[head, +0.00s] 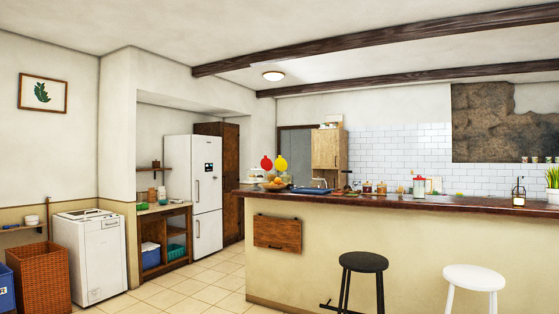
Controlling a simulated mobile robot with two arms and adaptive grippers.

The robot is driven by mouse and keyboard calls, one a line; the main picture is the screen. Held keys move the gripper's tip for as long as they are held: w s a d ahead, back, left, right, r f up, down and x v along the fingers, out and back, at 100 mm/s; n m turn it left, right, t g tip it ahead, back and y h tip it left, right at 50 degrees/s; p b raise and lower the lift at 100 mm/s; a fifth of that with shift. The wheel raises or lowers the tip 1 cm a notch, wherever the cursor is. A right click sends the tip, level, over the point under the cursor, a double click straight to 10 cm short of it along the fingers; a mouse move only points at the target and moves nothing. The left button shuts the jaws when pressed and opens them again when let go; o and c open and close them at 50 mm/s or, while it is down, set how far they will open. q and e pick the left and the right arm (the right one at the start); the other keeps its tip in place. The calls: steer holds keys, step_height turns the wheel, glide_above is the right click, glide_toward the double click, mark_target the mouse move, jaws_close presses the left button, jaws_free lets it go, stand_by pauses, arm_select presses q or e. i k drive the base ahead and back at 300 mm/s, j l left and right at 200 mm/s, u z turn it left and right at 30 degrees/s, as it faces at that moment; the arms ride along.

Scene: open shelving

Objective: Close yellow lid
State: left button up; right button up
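A round yellow lid (280,163) stands upright at the far left end of the long counter. A similar round red lid (266,163) stands just left of it. Pale containers (286,177) show below the lids, but they are too small to tell clearly how the lids join them. The yellow lid appears raised, not lying flat. Neither of my grippers is in view.
The brown-topped counter (400,201) crosses the right half, with a fruit bowl (275,184) near the lids. A black stool (363,263) and white stool (474,279) stand before it. Tiled floor (190,290) is clear between the counter and the white washer (92,258).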

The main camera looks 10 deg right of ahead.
mark_target(281, 165)
steer(key=i+z, duration=0.1)
steer(key=i, duration=3.7)
